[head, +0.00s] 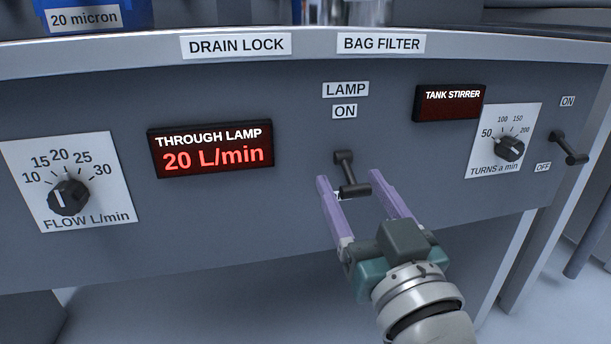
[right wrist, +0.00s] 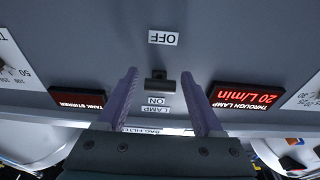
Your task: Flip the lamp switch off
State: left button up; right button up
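The lamp switch (head: 346,165) is a dark lever with a crossbar handle on the grey panel, below the LAMP label (head: 345,89) and the ON label (head: 345,111). My right gripper (head: 349,178) is open, its two purple fingers on either side of the handle, apart from it. In the right wrist view the switch (right wrist: 159,84) sits between the spread fingers, with the OFF label (right wrist: 163,38) above it and the ON label (right wrist: 156,101) below, upside down. I cannot tell for sure which way the lever leans. My left gripper is out of view.
The lit THROUGH LAMP display (head: 211,148) reads 20 L/min. The flow knob (head: 69,195) is at far left. The dark TANK STIRRER display (head: 450,102), the turns knob (head: 509,149) and another lever switch (head: 568,148) are at right. Space before the panel is open.

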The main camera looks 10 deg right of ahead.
jog(key=shift+s, duration=0.2)
jog(key=s+f+p, duration=0.2)
jog(key=s+p, duration=0.1)
jog(key=s, duration=0.6)
jog(key=shift+s+d, duration=0.15)
jog(key=shift+s, duration=0.05)
jog(key=shift+r, duration=0.1)
